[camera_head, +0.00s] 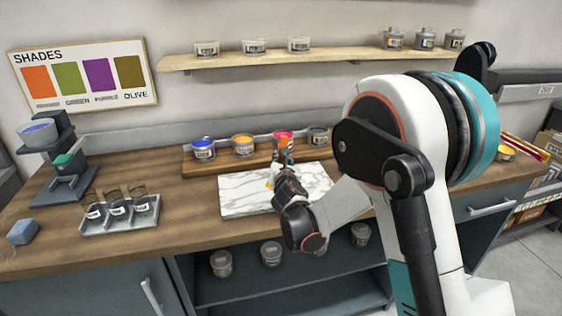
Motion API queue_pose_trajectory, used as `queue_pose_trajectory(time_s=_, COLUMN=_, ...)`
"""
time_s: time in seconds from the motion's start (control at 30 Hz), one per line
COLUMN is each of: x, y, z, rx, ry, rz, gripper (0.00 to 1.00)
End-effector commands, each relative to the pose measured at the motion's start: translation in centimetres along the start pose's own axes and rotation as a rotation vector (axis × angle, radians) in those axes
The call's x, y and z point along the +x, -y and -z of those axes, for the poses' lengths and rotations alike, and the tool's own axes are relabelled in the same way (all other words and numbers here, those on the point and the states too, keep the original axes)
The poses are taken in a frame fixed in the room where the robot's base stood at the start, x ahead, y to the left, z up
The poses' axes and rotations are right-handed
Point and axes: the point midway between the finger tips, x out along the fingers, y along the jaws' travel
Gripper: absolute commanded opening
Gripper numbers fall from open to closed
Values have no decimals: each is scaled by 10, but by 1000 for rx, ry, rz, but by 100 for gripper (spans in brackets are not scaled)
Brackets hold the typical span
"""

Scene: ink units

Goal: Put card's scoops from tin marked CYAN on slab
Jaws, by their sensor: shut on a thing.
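The SHADES card (85,75) hangs on the wall at the left, with orange, green, purple and olive swatches; I can read no scoop counts on it. Open tins with blue (204,148), yellow-orange (243,145) and pinkish-red (283,137) contents stand on a wooden board, beside a grey tin (318,137). Their labels are too small to read, so I cannot tell which is marked CYAN. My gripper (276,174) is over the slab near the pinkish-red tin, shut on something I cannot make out.
A grey tray (120,222) with several jars, a stand (62,165) and a blue block (23,231) are on the left counter. More tins stand on the wall shelf (320,58) and under the counter (271,253). My arm hides part of the right counter.

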Motion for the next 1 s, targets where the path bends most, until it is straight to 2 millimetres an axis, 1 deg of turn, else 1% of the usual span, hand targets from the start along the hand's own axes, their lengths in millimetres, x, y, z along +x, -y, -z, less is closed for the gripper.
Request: queue_pose_trajectory(time_s=1.0, x=3, y=4, z=16, rx=0, ry=0, rz=0, gripper=0)
